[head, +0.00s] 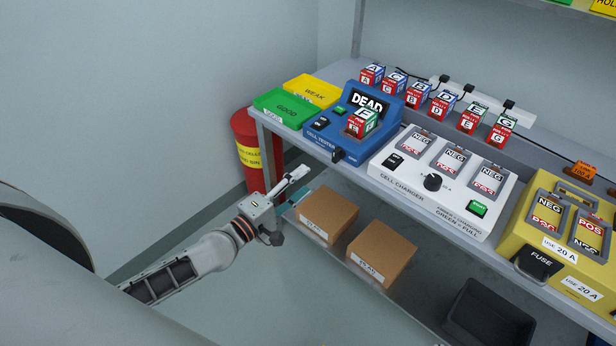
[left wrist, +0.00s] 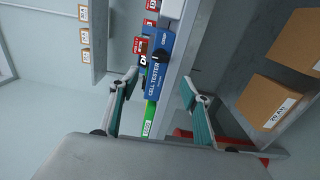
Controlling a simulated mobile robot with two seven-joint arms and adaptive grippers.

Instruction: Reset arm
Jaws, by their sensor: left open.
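My left gripper (head: 292,183) is in front of the bench's left end, below the bench top and clear of it. In the left wrist view its two fingers (left wrist: 158,108) stand apart with nothing between them that it holds. The blue cell tester (head: 338,145) shows DEAD on its screen, and a cell marked F (head: 362,124) sits on it. The tester also shows beyond the fingers in the left wrist view (left wrist: 154,75). My right gripper is not in either view.
The bench holds green GOOD (head: 287,106) and yellow WEAK (head: 314,90) trays, several cells along the back, a white cell charger (head: 440,190) and a yellow fuse unit (head: 570,225). Boxes (head: 328,214) and a dark bin (head: 488,315) are below. A red barrel (head: 246,150) stands left.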

